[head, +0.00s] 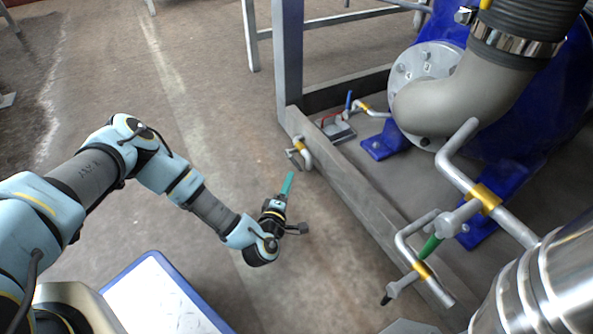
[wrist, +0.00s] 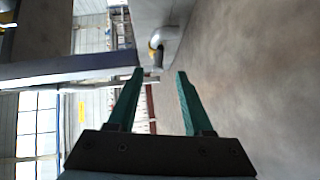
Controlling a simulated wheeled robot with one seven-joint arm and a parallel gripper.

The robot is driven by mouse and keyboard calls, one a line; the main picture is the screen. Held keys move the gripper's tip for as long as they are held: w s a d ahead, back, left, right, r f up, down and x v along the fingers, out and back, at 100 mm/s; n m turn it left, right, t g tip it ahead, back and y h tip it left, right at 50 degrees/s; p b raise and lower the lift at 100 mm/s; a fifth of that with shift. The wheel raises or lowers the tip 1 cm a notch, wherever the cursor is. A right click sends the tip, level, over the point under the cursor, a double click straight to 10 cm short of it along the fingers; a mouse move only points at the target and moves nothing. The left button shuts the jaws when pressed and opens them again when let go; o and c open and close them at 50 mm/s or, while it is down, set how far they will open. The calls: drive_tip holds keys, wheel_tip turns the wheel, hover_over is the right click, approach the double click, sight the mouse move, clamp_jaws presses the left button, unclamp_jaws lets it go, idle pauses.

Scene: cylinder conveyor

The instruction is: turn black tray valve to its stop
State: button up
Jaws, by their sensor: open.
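My gripper (head: 288,184) is open and empty, with its green fingers pointing away from me toward a small bent drain pipe (head: 305,156) on the tray's edge. This pipe has a yellow collar and a small dark part that may be the black handle. In the wrist view the pipe (wrist: 164,36) shows ahead, past the gap between the spread fingertips (wrist: 159,72), and apart from them. Another valve (head: 389,296) with a black-tipped handle sits on a lower pipe at the right. I cannot tell for sure which is the tray valve.
The grey tray (head: 375,215) runs diagonally under the blue machine (head: 388,143). Other valves have a green handle (head: 431,246) and a blue handle (head: 349,101). A steel frame post (head: 289,55) stands behind the drain pipe. The floor (head: 200,90) left of the tray is clear.

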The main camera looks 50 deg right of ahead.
sight(296, 162)
drive_tip(key=b+x, duration=0.4)
drive_tip(key=x, duration=0.4)
drive_tip(key=shift+w+d+f, duration=0.15)
drive_tip(key=shift+w+d, duration=0.05)
drive_tip(key=shift+d, duration=0.1)
drive_tip(key=shift+w+d+b, duration=0.25)
drive_tip(key=shift+d+b, duration=0.1)
drive_tip(key=shift+d, duration=0.25)
drive_tip(key=shift+c, duration=0.3)
clamp_jaws()
